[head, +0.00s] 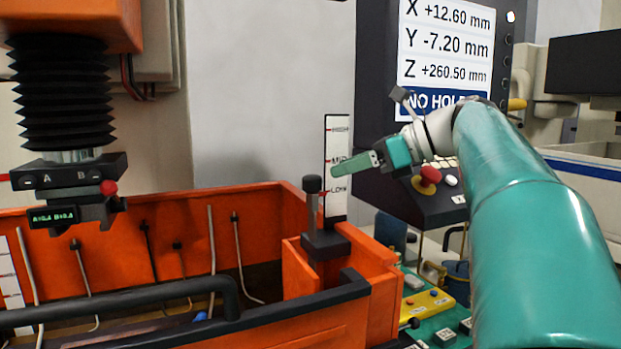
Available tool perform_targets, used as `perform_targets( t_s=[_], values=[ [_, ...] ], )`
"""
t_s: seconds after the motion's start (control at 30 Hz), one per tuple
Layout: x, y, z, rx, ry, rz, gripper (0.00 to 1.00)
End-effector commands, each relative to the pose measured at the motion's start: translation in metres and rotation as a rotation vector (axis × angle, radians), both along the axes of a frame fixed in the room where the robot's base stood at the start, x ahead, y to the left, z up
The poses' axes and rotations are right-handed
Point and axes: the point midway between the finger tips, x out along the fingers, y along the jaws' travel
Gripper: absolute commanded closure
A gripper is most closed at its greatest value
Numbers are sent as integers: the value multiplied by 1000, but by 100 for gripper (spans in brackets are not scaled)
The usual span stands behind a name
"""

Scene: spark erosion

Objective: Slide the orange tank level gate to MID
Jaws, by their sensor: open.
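The orange tank (273,197) fills the lower left and middle of the head view. At its right corner stands the level gate, with a black knob (312,184) on an upright stem above a dark block (326,244). Behind it is a white scale (336,208) marked HIGH, MID and LOW. The knob is about level with the LOW mark in the picture. My gripper (340,169) is open and empty, pointing left in front of the scale near MID, up and right of the knob. It appears apart from the knob. One green finger shows clearly; the other is mostly hidden.
A black machine head (68,175) with bellows hangs over the tank at left. A black rail (130,298) runs along the tank's front. A readout panel (447,50) and a control box with a red button (427,176) stand behind my arm.

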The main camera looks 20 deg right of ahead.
Motion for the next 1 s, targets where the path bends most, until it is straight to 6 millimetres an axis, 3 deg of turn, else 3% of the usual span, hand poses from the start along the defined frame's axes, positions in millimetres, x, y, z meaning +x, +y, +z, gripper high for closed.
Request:
perform_targets(
  t_s=[0.4, 0.77, 0.87, 1.0],
  values=[
    [49, 48, -27, 0, 0, 2, 57],
    [56, 52, -30, -1, -1, -1, 57],
    [56, 52, -30, -1, -1, -1, 71],
    [56, 52, -30, -1, -1, -1, 99]
  ],
)
